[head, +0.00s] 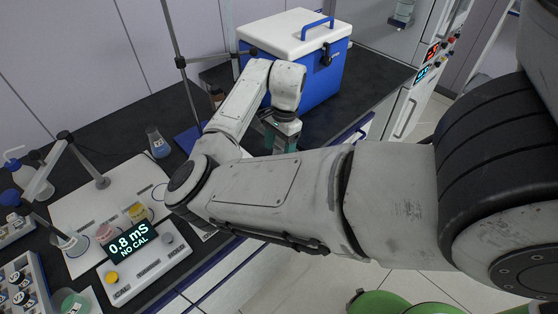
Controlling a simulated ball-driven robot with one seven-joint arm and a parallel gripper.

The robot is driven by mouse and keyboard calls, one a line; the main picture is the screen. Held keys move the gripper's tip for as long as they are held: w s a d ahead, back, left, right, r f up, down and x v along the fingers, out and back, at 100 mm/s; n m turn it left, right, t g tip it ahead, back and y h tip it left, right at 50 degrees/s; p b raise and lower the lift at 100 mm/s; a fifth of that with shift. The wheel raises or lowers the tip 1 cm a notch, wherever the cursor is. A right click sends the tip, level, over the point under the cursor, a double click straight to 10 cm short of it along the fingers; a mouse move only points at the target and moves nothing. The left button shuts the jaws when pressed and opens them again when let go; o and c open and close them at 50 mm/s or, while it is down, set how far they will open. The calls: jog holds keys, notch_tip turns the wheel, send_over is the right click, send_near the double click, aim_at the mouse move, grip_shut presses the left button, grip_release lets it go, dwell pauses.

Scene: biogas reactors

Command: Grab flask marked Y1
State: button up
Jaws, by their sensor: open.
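A small conical flask (157,142) with bluish contents and a white label stands on the dark bench, left of my arm. Its label is too small to read surely. Another labelled glass vessel (68,241) is at the left beside the conductivity meter, also not clearly readable. I cannot tell which one is marked Y1. My gripper (282,132) hangs in front of the blue cool box, well to the right of the conical flask. It is open, and its fingertips are mostly hidden behind my arm.
The blue and white cool box (297,55) stands at the back. The meter (145,257) reads 0.8 mS, with small cups beside it. A probe arm (86,160), a metal stand (180,62), and vial racks (25,285) crowd the left. The bench right of the box is clear.

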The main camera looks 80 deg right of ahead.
jog(key=shift+c, duration=0.3)
grip_shut()
jog(key=shift+r, duration=0.1)
dwell(0.4)
